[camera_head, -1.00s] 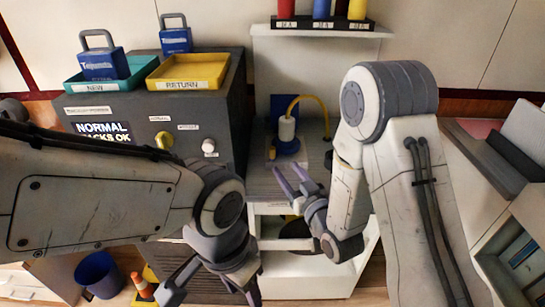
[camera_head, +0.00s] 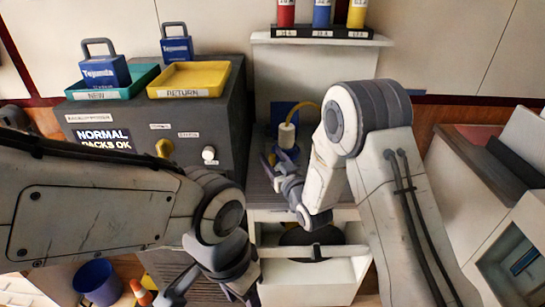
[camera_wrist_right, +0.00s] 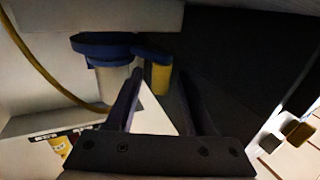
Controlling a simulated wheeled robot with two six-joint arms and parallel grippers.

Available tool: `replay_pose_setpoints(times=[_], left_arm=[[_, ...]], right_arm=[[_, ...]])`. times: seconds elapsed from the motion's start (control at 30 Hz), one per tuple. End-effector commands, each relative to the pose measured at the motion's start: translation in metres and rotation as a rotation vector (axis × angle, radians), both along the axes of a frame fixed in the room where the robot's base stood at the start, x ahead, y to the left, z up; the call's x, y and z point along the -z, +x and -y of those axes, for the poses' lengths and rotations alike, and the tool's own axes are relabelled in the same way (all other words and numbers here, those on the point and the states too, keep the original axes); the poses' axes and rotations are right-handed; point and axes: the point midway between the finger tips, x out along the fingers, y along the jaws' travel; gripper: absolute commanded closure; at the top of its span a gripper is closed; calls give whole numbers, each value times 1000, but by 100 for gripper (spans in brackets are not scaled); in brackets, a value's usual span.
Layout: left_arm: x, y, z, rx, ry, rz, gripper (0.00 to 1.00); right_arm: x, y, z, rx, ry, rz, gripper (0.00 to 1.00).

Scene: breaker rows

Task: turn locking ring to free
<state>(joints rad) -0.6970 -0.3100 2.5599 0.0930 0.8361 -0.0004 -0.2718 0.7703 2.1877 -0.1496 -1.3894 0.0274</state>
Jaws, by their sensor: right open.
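The blue locking ring (camera_head: 288,154) sits around the base of a white plug (camera_head: 286,136) on the grey counter. In the right wrist view the ring (camera_wrist_right: 100,46) shows at upper left, with a side arm ending in a yellow handle (camera_wrist_right: 161,76). My right gripper (camera_head: 270,163) is open and empty, just in front and left of the ring. Its two fingers (camera_wrist_right: 160,92) point toward the handle, which appears between them but may lie beyond the tips. My left gripper (camera_head: 208,294) is open and low in the head view, away from the ring.
A yellow cable (camera_head: 308,104) arches from the plug. A white shelf (camera_head: 345,40) is above. An open white drawer (camera_head: 335,275) is below.

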Motion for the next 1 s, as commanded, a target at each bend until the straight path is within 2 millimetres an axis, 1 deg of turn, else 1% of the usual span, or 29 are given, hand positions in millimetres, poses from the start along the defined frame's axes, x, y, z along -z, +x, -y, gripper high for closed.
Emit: replay_pose_setpoints(times=[0.07,0.1,0.17,0.2,1.0], left_arm=[[0,0,0,0,0,0,50],[0,0,0,0,0,0,50],[0,0,0,0,0,0,50],[0,0,0,0,0,0,50],[0,0,0,0,0,0,50]], right_arm=[[0,0,0,0,0,0,46],[0,0,0,0,0,0,62],[0,0,0,0,0,0,84],[0,0,0,0,0,0,100],[0,0,0,0,0,0,100]])
